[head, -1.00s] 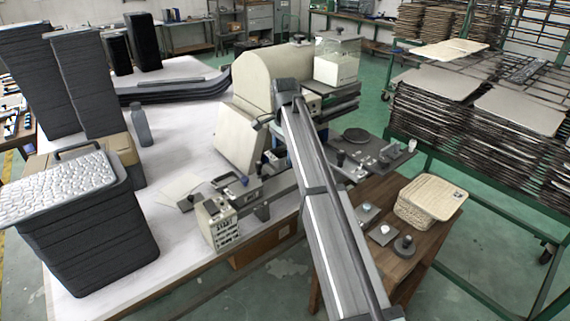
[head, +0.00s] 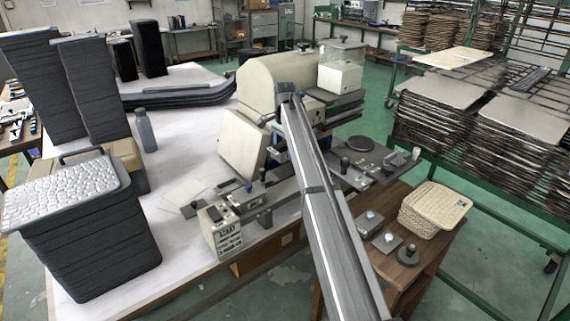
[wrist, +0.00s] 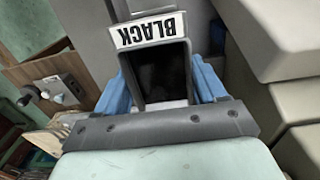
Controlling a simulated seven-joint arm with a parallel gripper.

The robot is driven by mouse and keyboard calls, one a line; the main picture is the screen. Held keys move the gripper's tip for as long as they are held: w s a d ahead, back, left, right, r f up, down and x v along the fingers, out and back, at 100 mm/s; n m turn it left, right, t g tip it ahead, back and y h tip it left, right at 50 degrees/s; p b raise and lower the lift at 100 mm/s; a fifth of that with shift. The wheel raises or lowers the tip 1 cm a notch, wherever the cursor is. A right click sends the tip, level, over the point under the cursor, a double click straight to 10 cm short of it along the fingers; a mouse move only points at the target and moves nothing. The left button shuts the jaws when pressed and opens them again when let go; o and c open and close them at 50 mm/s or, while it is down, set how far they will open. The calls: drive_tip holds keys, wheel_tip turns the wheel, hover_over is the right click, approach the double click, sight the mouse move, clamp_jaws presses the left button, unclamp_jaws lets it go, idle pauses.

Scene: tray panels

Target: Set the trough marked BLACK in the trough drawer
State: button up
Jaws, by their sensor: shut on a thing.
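The trough marked BLACK (wrist: 148,30) is a dark, open box-like piece with a white label, which reads upside down in the wrist view. My gripper (wrist: 163,86) is shut on it, with a blue finger on each side. In the head view my grey arm reaches up the middle to the cream machine. The gripper and the held trough cannot be made out there. I cannot pick out the trough drawer for certain in either view.
The cream machine (head: 290,85) stands at the arm's far end. A black tray stack topped with white pebbles (head: 70,186) is at left, beside a grey bottle (head: 146,130).

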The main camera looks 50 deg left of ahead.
sight(285, 170)
drive_tip(key=shift+f, duration=3.05)
drive_tip(key=o, duration=1.3)
drive_tip(key=shift+f, duration=0.15)
drive_tip(key=shift+c, duration=0.2)
wheel_tip(285, 170, up, 11)
drive_tip(key=shift+r, duration=0.65)
